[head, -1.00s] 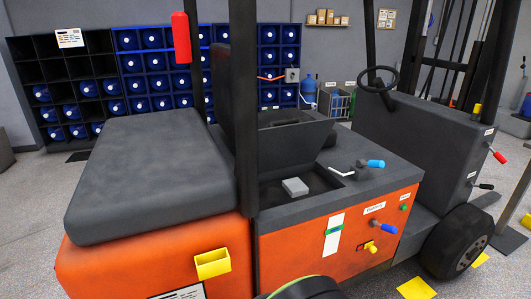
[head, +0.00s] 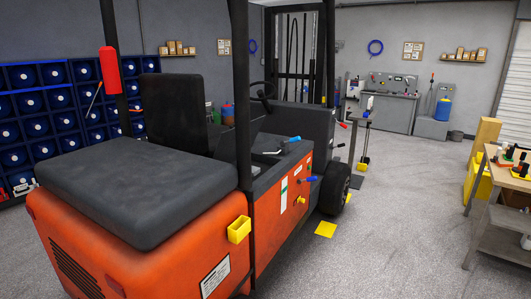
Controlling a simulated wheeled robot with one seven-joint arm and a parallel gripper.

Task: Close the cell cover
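The orange and dark grey forklift truck (head: 150,215) stands at the left and middle of the head view, seen from its rear corner. The cell cover (head: 226,150) is a dark panel standing raised and tilted on the truck's top deck, in front of the seat back (head: 172,105). A black roof post (head: 243,90) hides part of it. The open compartment beside it is too foreshortened to see inside. A blue-tipped lever (head: 293,139) stands on the deck nearby. My gripper is not in view.
Grey floor (head: 385,230) is clear between the truck and a workbench (head: 480,215) at the right. A blue-tipped handle (head: 311,179) sticks out from the truck's side. A yellow floor mark (head: 325,229) lies by its front wheel (head: 335,188). Reel racks (head: 35,120) stand at the left.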

